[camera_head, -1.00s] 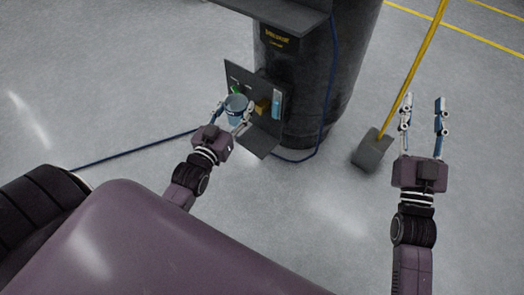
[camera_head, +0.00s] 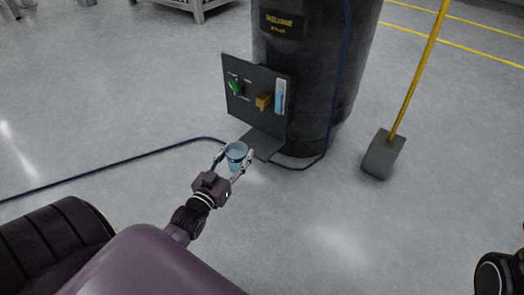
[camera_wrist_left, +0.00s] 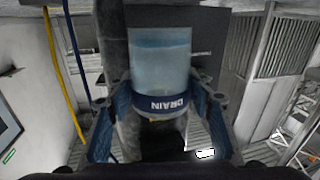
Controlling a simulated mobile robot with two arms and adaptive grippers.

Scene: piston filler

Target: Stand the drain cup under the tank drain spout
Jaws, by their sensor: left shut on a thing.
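The drain cup (camera_head: 236,151) is a small pale-blue cup. My left gripper (camera_head: 234,160) is shut on it, with a finger on each side, in front of and left of the tank panel's shelf. In the left wrist view the cup (camera_wrist_left: 160,65) has a dark blue band reading DRAIN, upside down in the picture. The black tank (camera_head: 310,60) carries a dark panel (camera_head: 240,107) with a green handle (camera_head: 235,88) and a brass-coloured block (camera_head: 263,101), which may be the drain spout. My right gripper is out of view.
A dark shelf (camera_head: 262,143) juts out below the panel, with its top clear. A blue hose (camera_head: 120,160) runs along the floor to the tank. The floor between is open.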

